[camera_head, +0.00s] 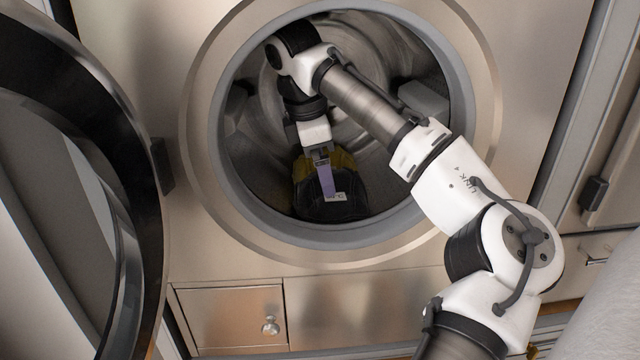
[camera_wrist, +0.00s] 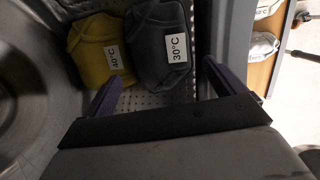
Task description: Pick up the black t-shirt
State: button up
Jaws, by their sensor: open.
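A black folded bundle (camera_head: 352,203), which looks like the black t-shirt, lies in the washer drum just inside the opening. In the wrist view the black bundle (camera_wrist: 151,68) carries a white label reading 30°C. A yellow bundle (camera_head: 343,160) lies against it, deeper in the drum; in the wrist view the yellow bundle (camera_wrist: 88,67) has a 40°C label. My gripper (camera_head: 327,188) reaches down inside the drum over the black bundle. In the wrist view my gripper (camera_wrist: 160,86) is open, its purple fingers apart, with nothing seen held. Whether a finger touches the cloth is unclear.
The washer's round rim (camera_head: 275,229) closely surrounds my arm. The open door (camera_head: 110,130) stands at the left. Below is a small panel with a knob (camera_head: 270,326). In the wrist view, labelled light bundles (camera_wrist: 263,46) lie outside the drum at the right.

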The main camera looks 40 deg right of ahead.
aim_at(350, 202)
jog(key=shift+s+d+f, duration=0.1)
jog(key=shift+d+f, duration=0.15)
jog(key=shift+f, duration=0.05)
jog(key=p+x, duration=0.1)
jog(key=x, duration=0.2)
jog(key=d+p+x, duration=0.1)
jog(key=x, duration=0.2)
jog(key=shift+s+r, duration=0.15)
jog(key=shift+s, duration=0.05)
jog(key=shift+f, duration=0.35)
jog(key=shift+w+f, duration=0.15)
jog(key=shift+c, duration=0.5)
jog(key=c, duration=0.7)
jog(key=shift+r+p, duration=0.3)
jog(key=shift+p, duration=0.05)
